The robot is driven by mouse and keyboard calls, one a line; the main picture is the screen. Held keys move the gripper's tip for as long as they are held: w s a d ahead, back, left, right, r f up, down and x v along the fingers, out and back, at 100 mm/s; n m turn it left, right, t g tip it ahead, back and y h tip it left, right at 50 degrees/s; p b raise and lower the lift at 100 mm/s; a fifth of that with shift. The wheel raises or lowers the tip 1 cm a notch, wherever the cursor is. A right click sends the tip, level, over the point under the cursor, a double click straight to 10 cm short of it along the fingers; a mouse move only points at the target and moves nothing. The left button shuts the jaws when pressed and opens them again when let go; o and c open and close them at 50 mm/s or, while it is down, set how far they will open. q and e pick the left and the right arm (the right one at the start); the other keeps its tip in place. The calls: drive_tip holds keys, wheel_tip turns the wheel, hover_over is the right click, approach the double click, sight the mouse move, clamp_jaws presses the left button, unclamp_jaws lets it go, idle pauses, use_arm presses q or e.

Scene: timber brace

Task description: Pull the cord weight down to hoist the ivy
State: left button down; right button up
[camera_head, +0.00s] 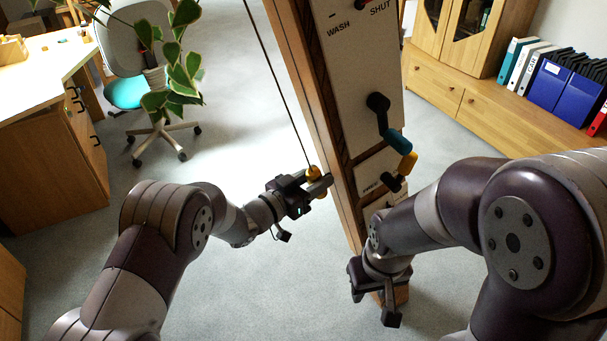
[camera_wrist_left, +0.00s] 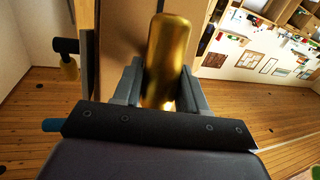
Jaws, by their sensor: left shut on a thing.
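The cord weight (camera_wrist_left: 168,60) is a brass-yellow cylinder between the two fingers of my left gripper in the left wrist view. In the head view my left gripper (camera_head: 318,183) is shut on it, just left of the timber post, and yellow parts of it show above and below the fingers. A thin dark cord (camera_head: 277,80) runs up from the weight to the upper left, taut and slanted. The ivy (camera_head: 178,70) hangs at the upper left with green, pale-edged leaves.
The timber post (camera_head: 316,110) carries a white panel (camera_head: 360,70) with dark, teal and yellow handles close to both arms. A desk (camera_head: 45,170) and office chair (camera_head: 125,85) stand at left. A wooden cabinet (camera_head: 480,100) with binders is at right. Open floor lies between.

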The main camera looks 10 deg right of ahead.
use_arm(q)
drive_tip(key=w+d+f+b, duration=0.1)
drive_tip(key=d+f+b, duration=0.2)
drive_tip(key=f+b, duration=0.6)
drive_tip(key=w+d+f+b, duration=0.1)
drive_tip(key=d+f+b, duration=0.3)
drive_tip(key=f+b, duration=0.5)
drive_tip(key=w+d+f+b, duration=0.1)
drive_tip(key=d+f+b, duration=0.2)
drive_tip(key=f+b, duration=0.6)
drive_tip(key=shift+d+f, duration=0.2)
drive_tip(key=shift+f, duration=5.4)
drive_tip(key=c, duration=1)
unclamp_jaws()
drive_tip(key=shift+w+r, duration=0.1)
drive_tip(key=shift+r, duration=0.15)
drive_tip(key=shift+a+r, duration=0.1)
drive_tip(key=shift+r, duration=0.05)
drive_tip(key=p+v, duration=0.5)
drive_tip(key=v, duration=0.7)
drive_tip(key=shift+a+p, duration=0.2)
drive_tip(key=shift+p, duration=0.1)
